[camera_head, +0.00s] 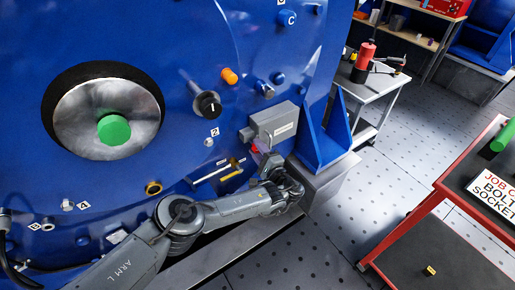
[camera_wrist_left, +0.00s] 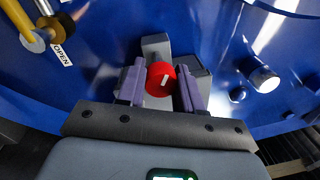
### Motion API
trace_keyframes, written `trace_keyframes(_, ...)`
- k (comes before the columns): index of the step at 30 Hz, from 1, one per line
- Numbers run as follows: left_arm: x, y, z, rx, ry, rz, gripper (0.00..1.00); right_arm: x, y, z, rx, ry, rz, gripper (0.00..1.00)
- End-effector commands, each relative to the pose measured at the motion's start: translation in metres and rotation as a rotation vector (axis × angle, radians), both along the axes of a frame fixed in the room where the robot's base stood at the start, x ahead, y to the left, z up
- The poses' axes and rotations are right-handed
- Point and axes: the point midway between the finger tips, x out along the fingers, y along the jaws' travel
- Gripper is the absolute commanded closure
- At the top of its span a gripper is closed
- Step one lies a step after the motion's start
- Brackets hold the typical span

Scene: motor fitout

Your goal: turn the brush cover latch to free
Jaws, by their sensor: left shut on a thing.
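The red round knob (camera_wrist_left: 160,77), which looks like the brush cover latch, has a short white mark on its face. It sits on a grey block against the blue motor housing, between the two purple fingers of my left gripper (camera_wrist_left: 161,87). The fingers are shut on it from both sides. In the head view the red knob (camera_head: 254,149) shows only in part, below a grey box, and my left gripper (camera_head: 264,155) covers the rest. My right gripper is in neither view.
A grey labelled box (camera_head: 275,125) juts out just above the knob. A black knob (camera_head: 208,104) and an orange plug (camera_head: 229,75) stick out of the housing. An OPEN label (camera_wrist_left: 62,55) shows at left in the wrist view. A red-edged cart (camera_head: 440,190) stands at right.

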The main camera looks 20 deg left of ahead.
Motion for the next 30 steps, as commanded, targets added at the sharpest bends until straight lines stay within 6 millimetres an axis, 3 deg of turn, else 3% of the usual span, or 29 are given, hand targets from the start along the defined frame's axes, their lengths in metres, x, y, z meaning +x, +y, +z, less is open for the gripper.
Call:
trace_keyframes(15,0.0004,-0.0015,0.0016,-0.237,-0.328,0.000,0.95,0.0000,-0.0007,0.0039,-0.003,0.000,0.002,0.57)
trace_keyframes(30,0.0010,-0.0011,0.0031,-0.303,-0.420,0.001,0.95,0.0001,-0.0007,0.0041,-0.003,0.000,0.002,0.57)
